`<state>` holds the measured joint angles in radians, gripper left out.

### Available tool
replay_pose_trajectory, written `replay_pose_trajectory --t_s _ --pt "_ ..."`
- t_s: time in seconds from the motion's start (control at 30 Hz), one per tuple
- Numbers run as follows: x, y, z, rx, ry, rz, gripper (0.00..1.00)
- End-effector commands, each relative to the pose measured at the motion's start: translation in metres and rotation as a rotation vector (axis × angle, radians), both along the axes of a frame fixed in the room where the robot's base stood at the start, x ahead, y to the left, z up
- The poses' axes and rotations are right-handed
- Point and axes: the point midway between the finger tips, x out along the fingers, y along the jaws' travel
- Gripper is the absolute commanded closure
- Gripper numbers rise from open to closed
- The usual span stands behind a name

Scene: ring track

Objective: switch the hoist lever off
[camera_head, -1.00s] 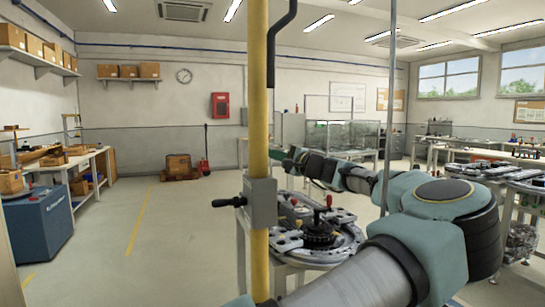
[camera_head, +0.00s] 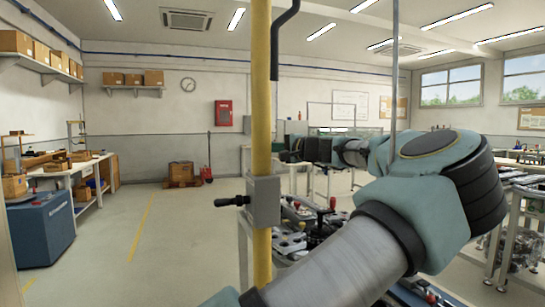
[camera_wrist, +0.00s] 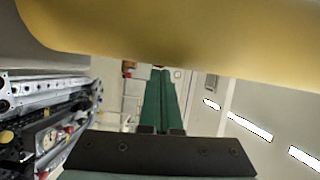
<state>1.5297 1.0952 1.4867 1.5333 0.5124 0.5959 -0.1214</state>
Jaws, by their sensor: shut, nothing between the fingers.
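The hoist lever is a black handle (camera_head: 232,201) that sticks out to the left, about level, from a grey box (camera_head: 264,202) on the yellow pole (camera_head: 261,120). My gripper (camera_head: 286,156) is above the box and just right of the pole, its tips partly hidden by the pole. It is apart from the lever. In the wrist view, the green fingers of my gripper (camera_wrist: 160,95) are together and empty. The yellow pole (camera_wrist: 170,40) crosses the top of that view, very close. The lever does not show there.
A machine bench with the ring track (camera_head: 305,222) stands behind the pole, partly hidden by my arm. A blue cabinet (camera_head: 40,235) and a shelf bench stand at the left. A black hooked bar (camera_head: 279,45) hangs beside the pole.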

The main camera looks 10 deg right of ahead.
Motion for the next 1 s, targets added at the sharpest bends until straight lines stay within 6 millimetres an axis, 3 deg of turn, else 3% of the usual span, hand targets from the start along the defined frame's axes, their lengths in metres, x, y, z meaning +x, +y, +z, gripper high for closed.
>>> replay_pose_trajectory --t_s 0.4,1.0 --pt "-0.002 0.017 0.007 -0.235 -0.031 0.0 1.0" --pt "-0.003 0.02 0.01 -0.28 -0.036 0.0 1.0"
